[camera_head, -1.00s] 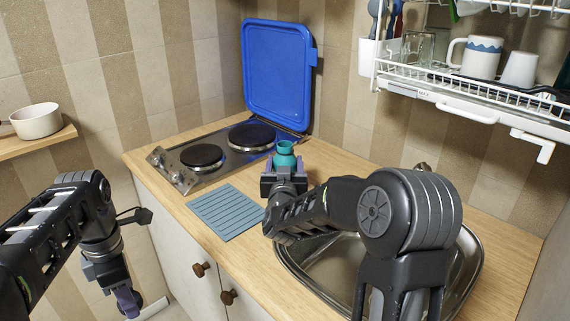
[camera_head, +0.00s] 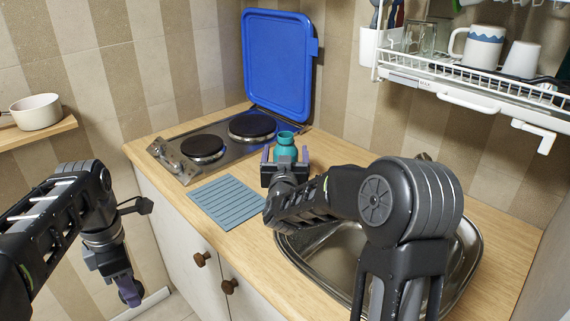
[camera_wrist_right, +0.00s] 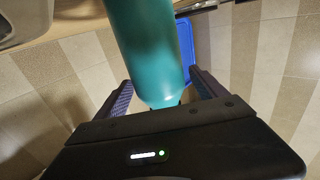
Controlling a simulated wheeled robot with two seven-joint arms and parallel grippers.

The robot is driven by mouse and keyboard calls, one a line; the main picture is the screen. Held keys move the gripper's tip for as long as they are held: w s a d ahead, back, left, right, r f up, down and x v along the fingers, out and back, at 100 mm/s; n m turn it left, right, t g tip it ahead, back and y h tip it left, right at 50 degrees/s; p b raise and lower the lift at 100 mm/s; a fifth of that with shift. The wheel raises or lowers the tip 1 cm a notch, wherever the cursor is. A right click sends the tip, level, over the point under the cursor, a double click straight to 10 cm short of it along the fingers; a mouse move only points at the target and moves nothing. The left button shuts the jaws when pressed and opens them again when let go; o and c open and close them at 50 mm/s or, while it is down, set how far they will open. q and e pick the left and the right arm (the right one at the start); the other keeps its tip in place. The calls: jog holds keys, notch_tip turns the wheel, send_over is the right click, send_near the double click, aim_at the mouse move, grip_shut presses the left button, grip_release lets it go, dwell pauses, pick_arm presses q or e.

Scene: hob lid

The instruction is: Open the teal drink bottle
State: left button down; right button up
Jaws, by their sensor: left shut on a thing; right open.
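The teal drink bottle (camera_head: 286,152) stands upright on the worktop, just in front of the hob. Its top shows a round, dark teal opening; its base is hidden behind my right gripper. My right gripper (camera_head: 285,157) is open, with one finger on each side of the bottle. In the right wrist view the bottle (camera_wrist_right: 155,50) lies between the two fingers (camera_wrist_right: 163,88), with a small gap on each side. My left gripper (camera_head: 131,292) hangs low at the left, in front of the cabinet. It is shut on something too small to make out.
The hob (camera_head: 215,143) with its raised blue lid (camera_head: 278,62) is behind the bottle. A blue-grey ribbed mat (camera_head: 227,203) lies to the left. The sink (camera_head: 335,262) is at the right, partly under my right arm. A dish rack (camera_head: 470,80) hangs above right.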

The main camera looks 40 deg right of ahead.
jog(key=b+v, duration=0.1)
jog(key=v, duration=1.1)
